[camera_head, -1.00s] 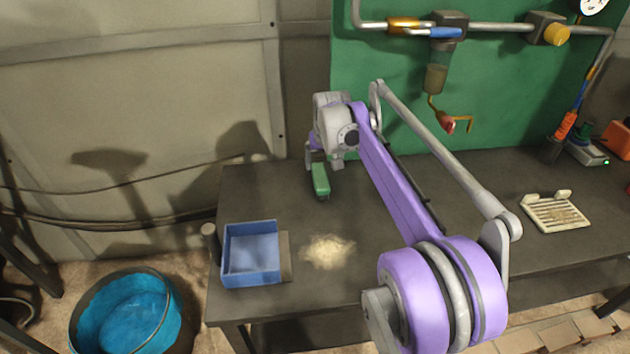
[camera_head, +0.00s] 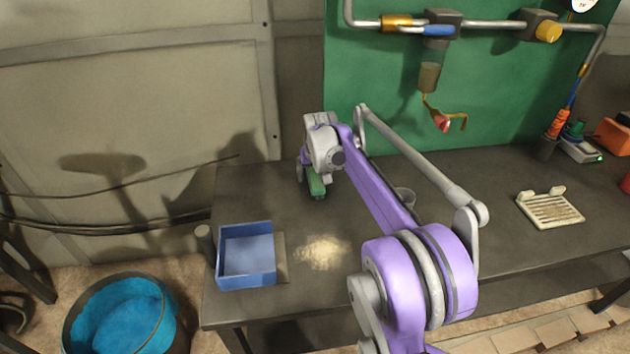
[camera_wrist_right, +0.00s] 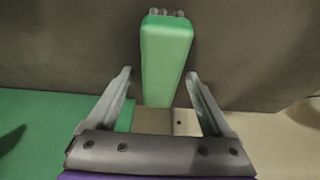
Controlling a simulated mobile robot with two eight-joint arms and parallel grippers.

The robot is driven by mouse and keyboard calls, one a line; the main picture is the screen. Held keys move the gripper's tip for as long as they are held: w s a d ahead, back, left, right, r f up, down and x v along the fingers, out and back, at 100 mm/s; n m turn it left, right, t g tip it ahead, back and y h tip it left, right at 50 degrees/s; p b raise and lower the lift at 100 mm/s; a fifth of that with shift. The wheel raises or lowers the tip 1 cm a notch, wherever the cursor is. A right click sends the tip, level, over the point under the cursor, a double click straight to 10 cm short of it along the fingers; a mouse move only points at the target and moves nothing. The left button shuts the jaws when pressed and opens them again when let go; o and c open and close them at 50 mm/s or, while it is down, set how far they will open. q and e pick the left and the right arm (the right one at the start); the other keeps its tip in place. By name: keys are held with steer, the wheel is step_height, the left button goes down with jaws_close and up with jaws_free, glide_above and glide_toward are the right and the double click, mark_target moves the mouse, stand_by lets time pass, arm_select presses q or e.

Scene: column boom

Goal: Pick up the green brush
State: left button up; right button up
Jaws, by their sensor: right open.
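The green brush (camera_head: 316,184) lies on the dark table (camera_head: 390,255) near its back edge, partly hidden by my right gripper in the head view. In the right wrist view the green brush (camera_wrist_right: 166,55) is a long green block with pale tips at its far end. My right gripper (camera_head: 308,184) is at the brush. In the wrist view the right gripper (camera_wrist_right: 158,88) is open, with one finger on each side of the brush's near part and a gap on both sides. My left gripper is not in view.
A blue tray (camera_head: 275,256) and a pile of pale shavings (camera_head: 323,252) lie on the table in front. A white slatted rack (camera_head: 550,210) lies to the right. A bucket with blue lining (camera_head: 120,318) stands on the floor at left. Pipes run along the green panel (camera_head: 380,75).

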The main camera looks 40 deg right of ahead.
steer(key=shift+f, duration=0.2)
stand_by(0.4)
jaws_close()
